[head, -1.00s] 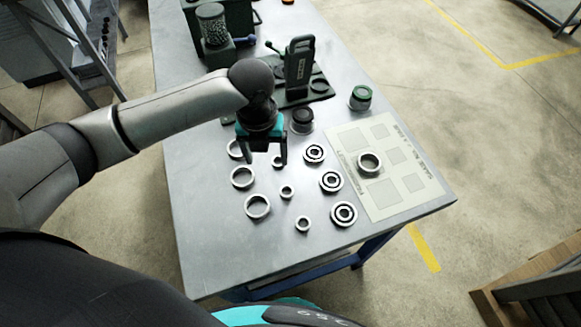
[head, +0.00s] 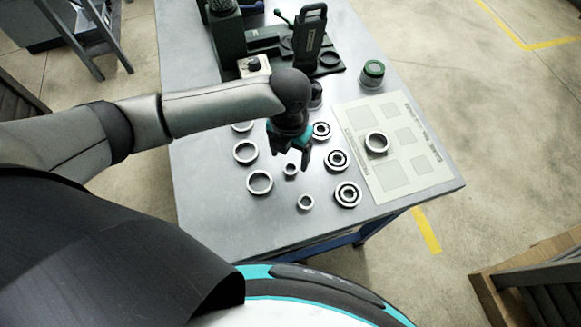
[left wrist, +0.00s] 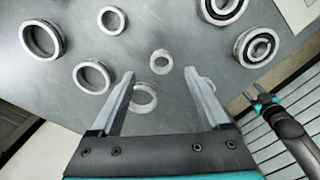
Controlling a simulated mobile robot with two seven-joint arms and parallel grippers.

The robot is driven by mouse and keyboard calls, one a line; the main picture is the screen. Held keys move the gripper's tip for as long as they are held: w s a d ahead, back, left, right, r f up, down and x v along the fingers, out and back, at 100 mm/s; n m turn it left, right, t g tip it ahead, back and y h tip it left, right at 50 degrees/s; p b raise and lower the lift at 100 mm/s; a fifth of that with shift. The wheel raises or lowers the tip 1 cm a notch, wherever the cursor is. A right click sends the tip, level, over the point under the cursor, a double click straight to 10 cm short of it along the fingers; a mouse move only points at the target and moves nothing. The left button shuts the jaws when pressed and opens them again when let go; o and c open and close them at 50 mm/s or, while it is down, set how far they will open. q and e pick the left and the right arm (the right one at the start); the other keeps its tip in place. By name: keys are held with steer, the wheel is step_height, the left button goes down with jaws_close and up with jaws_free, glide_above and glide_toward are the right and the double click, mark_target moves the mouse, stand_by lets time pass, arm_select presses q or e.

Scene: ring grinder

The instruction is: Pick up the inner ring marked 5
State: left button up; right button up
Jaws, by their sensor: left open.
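Several steel rings lie on the grey table (head: 215,215). Two small inner rings show in the head view, one (head: 291,169) under my left gripper and one (head: 305,202) closer to the front edge. No number is readable on either. My left gripper (head: 291,160) points down above the table, open and empty. In the left wrist view, a small ring (left wrist: 160,62) appears between and just beyond the fingertips (left wrist: 160,75), and another (left wrist: 112,20) lies farther up. A pale ring shape (left wrist: 143,97) shows between the fingers. My right gripper (left wrist: 263,100) shows small at the right.
Larger rings (head: 259,182) stand left of the small ones, and bearings (head: 348,194) stand right. A marked mat (head: 430,176) holds one ring (head: 377,142). A green-lidded jar (head: 373,70) and a dark press (head: 312,35) stand farther back. The table's front left is clear.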

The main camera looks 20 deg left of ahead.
mark_target(290, 172)
arm_select(q)
step_height(290, 172, down, 5)
steer(key=shift+d+r, duration=0.1)
steer(key=shift+c, duration=0.3)
jaws_close()
stand_by(0.5)
